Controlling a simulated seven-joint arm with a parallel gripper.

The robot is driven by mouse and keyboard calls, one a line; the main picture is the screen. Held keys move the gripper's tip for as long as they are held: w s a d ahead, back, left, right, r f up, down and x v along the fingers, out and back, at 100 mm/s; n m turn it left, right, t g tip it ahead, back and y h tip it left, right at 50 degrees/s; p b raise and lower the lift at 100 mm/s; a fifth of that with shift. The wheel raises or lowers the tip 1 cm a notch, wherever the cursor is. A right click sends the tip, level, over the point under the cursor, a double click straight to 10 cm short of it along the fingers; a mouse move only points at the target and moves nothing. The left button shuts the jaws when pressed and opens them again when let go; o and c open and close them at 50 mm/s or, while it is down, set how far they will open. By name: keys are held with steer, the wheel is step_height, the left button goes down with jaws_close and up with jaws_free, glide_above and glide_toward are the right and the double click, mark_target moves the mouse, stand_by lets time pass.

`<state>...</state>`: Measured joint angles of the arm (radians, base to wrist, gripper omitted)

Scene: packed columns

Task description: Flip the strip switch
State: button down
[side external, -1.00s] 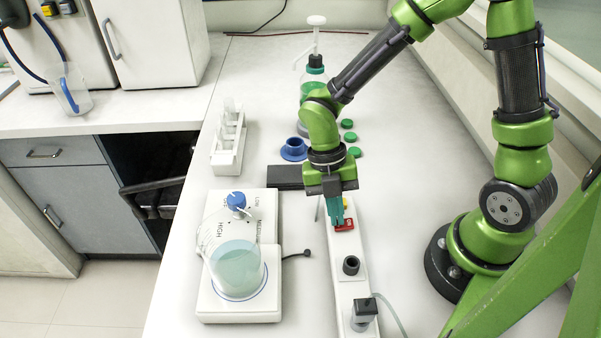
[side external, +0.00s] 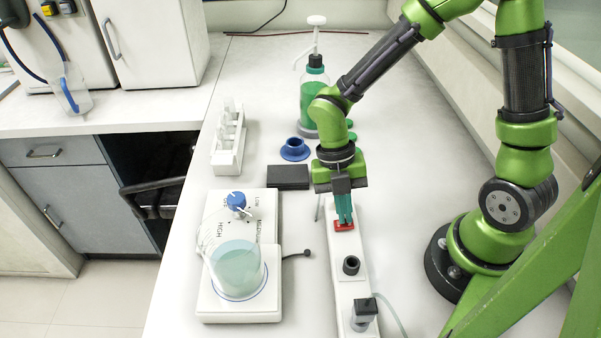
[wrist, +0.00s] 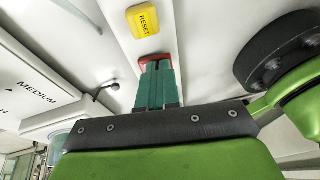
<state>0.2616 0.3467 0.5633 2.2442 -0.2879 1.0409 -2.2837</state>
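The strip (side external: 343,285) is a long white bar on the bench, running away from the camera. Its red switch (side external: 344,227) sits near the strip's far part, and a red edge of it shows in the wrist view (wrist: 150,57). My gripper (side external: 344,222) points down with its teal fingers at the red switch. In the wrist view the fingertips (wrist: 157,63) lie close together over the switch and hide most of it. Whether they press on it I cannot tell. A yellow RESET button (wrist: 143,20) is on the strip beyond the switch.
A black socket (side external: 351,265) and a plug (side external: 364,312) with a cable are on the nearer strip. A stirrer plate (side external: 212,302) carrying a beaker (side external: 238,270) stands to the left. A green bottle (side external: 313,100) and a tube rack (side external: 228,150) stand behind.

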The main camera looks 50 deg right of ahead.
steer(key=a+v, duration=0.1)
steer(key=v, duration=1.2)
steer(key=s+d+r+m+t, duration=0.1)
steer(key=d+r+m+t, duration=0.1)
steer(key=m, duration=0.8)
steer(key=s+d+r+m+t, duration=0.2)
steer(key=m+t, duration=0.3)
steer(key=m, duration=0.5)
steer(key=s+d+r+m+t+y, duration=0.1)
steer(key=d+r+m+t, duration=0.1)
steer(key=m, duration=0.8)
steer(key=shift+s+r+t, duration=0.3)
steer(key=shift+r+t, duration=0.55)
steer(key=shift+t, duration=0.05)
